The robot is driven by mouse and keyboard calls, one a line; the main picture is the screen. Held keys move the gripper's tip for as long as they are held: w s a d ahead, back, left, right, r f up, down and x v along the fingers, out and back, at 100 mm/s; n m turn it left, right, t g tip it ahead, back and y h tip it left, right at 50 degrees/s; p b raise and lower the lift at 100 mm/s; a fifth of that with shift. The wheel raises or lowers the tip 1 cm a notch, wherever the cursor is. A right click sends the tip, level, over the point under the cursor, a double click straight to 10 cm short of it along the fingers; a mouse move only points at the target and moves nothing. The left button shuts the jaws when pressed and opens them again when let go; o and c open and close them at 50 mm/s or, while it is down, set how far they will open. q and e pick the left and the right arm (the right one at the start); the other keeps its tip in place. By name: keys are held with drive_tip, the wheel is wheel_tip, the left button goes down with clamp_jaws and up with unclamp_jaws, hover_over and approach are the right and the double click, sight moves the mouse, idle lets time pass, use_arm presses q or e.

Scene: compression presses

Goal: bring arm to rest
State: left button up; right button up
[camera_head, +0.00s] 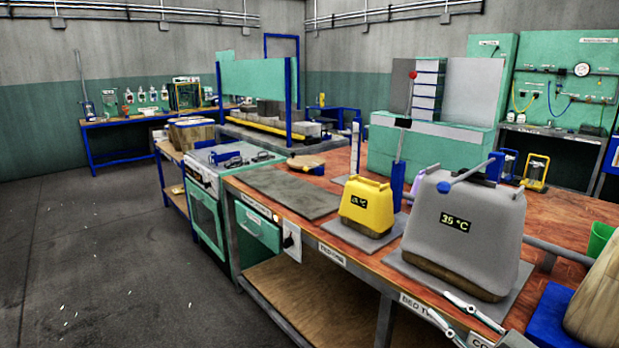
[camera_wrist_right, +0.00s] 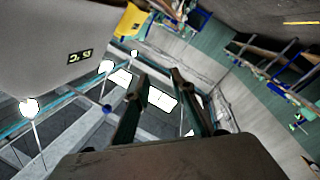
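My right gripper (camera_head: 439,304) shows at the bottom right of the head view, low in front of the bench edge and the large grey block. Its two fingers are apart with nothing between them. In the right wrist view the same gripper (camera_wrist_right: 160,75) shows two separated dark fingers, empty. The large grey block marked 35 °C (camera_head: 465,225) stands on a grey plate on the bench; its side also shows in the wrist view (camera_wrist_right: 60,35). My left gripper is in neither view.
A yellow block (camera_head: 366,205) stands on the wooden bench (camera_head: 308,190) left of the grey one.

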use_arm(q)
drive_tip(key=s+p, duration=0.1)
drive_tip(key=p, duration=0.2)
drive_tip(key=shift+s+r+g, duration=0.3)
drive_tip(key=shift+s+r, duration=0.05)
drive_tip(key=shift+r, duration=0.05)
use_arm(e)
drive_tip(key=s+a+f+m+g+h, duration=0.2)
drive_tip(key=s+f+m, duration=0.1)
drive_tip(key=s+f, duration=0.5)
drive_tip(key=s+a+f+m+g+h, duration=0.2)
drive_tip(key=s+a+f+m, duration=0.1)
drive_tip(key=s+f, duration=0.5)
drive_tip(key=s+a+f+m+g+h, duration=0.2)
drive_tip(key=s+a+f+m, duration=0.1)
drive_tip(key=s+f, duration=0.6)
wheel_tip(320, 180, down, 4)
drive_tip(key=shift+a+r+h, duration=0.2)
drive_tip(key=shift+a+h, duration=0.05)
drive_tip(key=shift+h, duration=0.05)
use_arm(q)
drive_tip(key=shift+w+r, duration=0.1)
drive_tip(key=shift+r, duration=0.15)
